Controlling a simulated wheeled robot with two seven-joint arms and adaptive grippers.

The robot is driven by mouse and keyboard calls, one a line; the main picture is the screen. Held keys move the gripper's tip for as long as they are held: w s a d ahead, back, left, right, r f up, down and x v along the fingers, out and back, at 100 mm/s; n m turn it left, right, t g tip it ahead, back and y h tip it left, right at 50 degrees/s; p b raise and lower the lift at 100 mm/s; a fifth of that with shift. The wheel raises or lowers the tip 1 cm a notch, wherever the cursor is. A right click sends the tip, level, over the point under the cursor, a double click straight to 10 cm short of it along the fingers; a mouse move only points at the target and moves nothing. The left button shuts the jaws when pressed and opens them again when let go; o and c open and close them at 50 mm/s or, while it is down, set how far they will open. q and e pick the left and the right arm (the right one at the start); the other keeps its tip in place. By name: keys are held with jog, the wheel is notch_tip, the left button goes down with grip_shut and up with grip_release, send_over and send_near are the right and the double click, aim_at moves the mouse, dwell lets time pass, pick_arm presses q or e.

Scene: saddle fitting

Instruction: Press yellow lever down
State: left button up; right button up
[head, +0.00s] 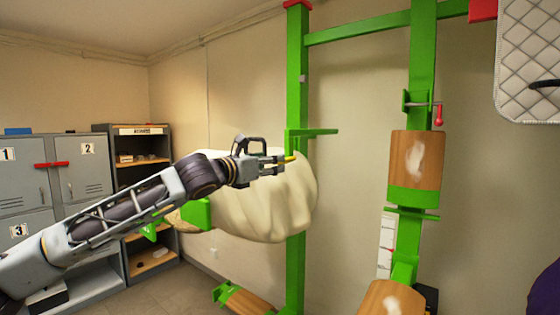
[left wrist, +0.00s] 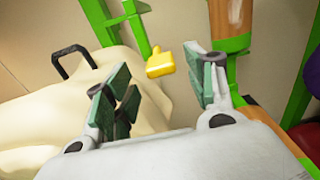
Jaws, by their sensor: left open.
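The yellow lever (head: 290,158) is small and sits by the green post, just beyond my left gripper's tips in the head view. In the left wrist view the yellow lever (left wrist: 160,64) shows a flat, thumb-like pad on a green part, seen in the gap between the fingers. My left gripper (head: 274,163) points right, with its fingers (left wrist: 165,82) apart and nothing held between them. Whether a finger touches the lever I cannot tell. My right gripper is in neither view.
A large cream rounded form (head: 270,205) hangs below and behind my left gripper. A green post (head: 297,80) and a green bracket (head: 318,132) stand close by. A second green post with wooden blocks (head: 415,160) is to the right. Grey lockers (head: 30,185) are at the left.

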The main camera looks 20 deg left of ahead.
aim_at(287, 160)
pick_arm(q)
jog(key=shift+p+x, duration=0.3)
jog(key=shift+x, duration=2.65)
jog(key=shift+c, duration=0.2)
grip_shut()
